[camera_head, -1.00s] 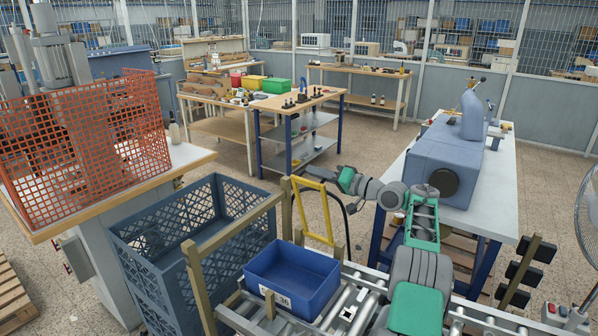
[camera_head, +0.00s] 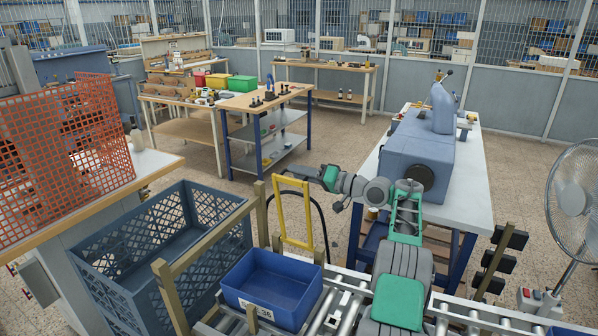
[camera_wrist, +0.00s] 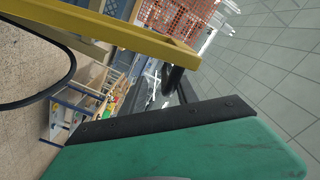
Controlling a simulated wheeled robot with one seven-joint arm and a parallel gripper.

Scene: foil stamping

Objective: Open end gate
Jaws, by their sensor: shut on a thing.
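The end gate is a yellow frame (camera_head: 281,212) standing at the far end of the roller conveyor, between wooden posts. In the head view my gripper (camera_head: 322,173) is at the gate's upper right corner. Its fingers are small and partly hidden there, but it appears shut on the yellow frame. In the wrist view the yellow frame (camera_wrist: 130,38) crosses the upper left, and a green gripper part with a black strip (camera_wrist: 160,120) fills the bottom. The exact contact is hard to see.
A blue bin (camera_head: 270,308) sits on the conveyor (camera_head: 337,297) near the gate. A large grey-blue crate (camera_head: 112,275) stands to the left. A table with a blue machine (camera_head: 415,160) is behind my arm. A fan (camera_head: 572,198) stands at right. Open floor lies beyond the gate.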

